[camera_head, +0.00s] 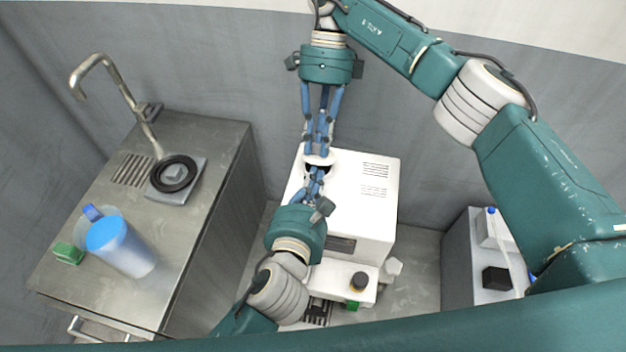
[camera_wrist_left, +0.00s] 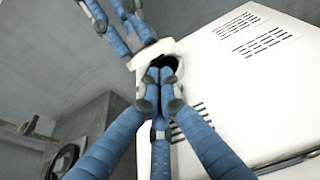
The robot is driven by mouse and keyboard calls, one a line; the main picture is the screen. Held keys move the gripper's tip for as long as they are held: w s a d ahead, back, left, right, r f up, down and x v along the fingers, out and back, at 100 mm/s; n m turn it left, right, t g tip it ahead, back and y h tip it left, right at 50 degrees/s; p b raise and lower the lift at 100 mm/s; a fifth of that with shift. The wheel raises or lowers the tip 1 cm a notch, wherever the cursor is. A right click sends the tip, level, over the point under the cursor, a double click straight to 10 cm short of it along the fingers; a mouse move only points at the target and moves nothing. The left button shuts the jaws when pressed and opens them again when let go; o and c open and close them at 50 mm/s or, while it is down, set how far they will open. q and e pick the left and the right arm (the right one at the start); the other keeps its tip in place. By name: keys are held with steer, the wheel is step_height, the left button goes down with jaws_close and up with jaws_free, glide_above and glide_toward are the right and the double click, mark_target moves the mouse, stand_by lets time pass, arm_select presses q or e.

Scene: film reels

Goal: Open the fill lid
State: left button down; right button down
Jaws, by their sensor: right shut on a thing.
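The white machine (camera_head: 365,190) stands in the middle of the head view. Its fill lid (camera_head: 319,160) is a small white piece at the top left, beside a dark round opening. In the left wrist view the lid (camera_wrist_left: 150,52) looks tilted up from the opening (camera_wrist_left: 168,66). My right gripper (camera_head: 319,153) reaches down from above and is shut on the lid. My left gripper (camera_head: 317,174) reaches up from below. Its fingertips (camera_wrist_left: 158,80) are together in front of the opening, with nothing seen between them. The fingers hide part of the opening and lid.
A steel counter (camera_head: 200,150) on the left carries a tap (camera_head: 125,100), a black ring (camera_head: 173,173), a blue-topped jug (camera_head: 120,248) and a green block (camera_head: 68,254). A grey cabinet (camera_head: 460,250) stands right.

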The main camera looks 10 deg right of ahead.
arm_select(q)
steer(key=shift+w+d+r, duration=0.1)
steer(key=shift+w+r, duration=0.2)
steer(key=shift+r, duration=0.45)
arm_select(e)
steer(key=c, duration=1.6)
jaws_free()
